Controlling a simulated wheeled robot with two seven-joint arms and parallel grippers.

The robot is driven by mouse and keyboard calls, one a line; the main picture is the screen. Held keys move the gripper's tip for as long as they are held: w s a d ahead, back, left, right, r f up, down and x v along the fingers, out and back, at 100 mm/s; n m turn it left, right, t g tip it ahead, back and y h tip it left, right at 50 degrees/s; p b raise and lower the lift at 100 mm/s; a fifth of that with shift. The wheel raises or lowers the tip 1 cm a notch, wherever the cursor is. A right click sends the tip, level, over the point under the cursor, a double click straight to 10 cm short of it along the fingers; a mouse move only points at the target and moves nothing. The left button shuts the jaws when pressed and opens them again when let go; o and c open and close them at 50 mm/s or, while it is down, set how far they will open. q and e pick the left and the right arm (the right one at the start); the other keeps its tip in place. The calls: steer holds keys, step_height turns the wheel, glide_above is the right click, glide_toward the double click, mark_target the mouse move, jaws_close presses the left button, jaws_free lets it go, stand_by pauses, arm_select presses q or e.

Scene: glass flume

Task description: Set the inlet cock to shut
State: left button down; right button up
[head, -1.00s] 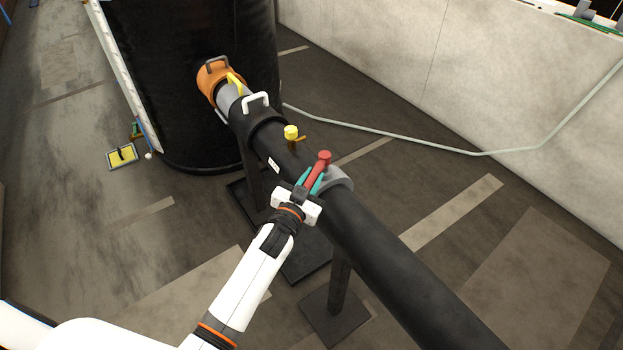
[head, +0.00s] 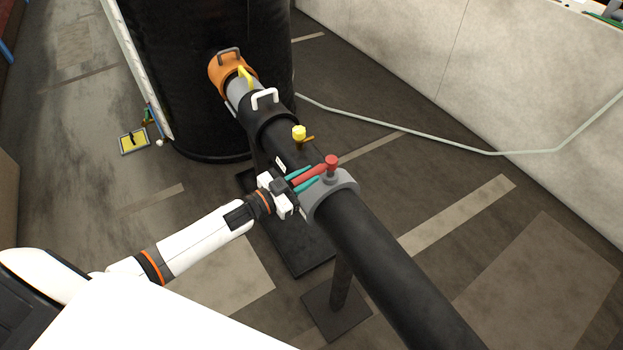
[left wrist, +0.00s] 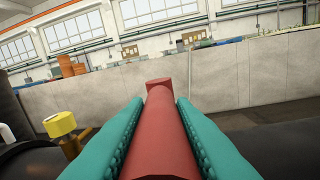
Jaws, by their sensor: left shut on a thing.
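The inlet cock's red lever (head: 309,176) sits on top of the black pipe (head: 385,255), at a grey collar (head: 338,200). Its red hub (head: 331,162) stands at the lever's right end. In the head view the lever points left from the hub, across the pipe. My left gripper (head: 303,179) is shut on the lever, with a teal finger on each side. In the left wrist view the red lever (left wrist: 160,130) runs away from me between the two teal fingers. My right gripper is not in view.
A small yellow-knobbed valve (head: 299,133) stands on the pipe beyond the lever. Farther along are a white handle (head: 264,97) and an orange fitting (head: 222,78) at the black tank (head: 200,120). A pale hose (head: 430,144) runs to the right along the concrete wall.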

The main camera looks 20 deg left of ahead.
arm_select(q)
steer(key=shift+w+a+m+g+h+b, duration=0.2)
steer(key=shift+a+m+g+h+b, duration=0.15)
steer(key=shift+m+h, duration=0.25)
steer(key=shift+g+h, duration=0.25)
steer(key=shift+h, duration=0.05)
steer(key=c, duration=1.2)
jaws_free()
steer(key=shift+c, duration=0.2)
steer(key=b+v, duration=0.1)
steer(key=v, duration=1.1)
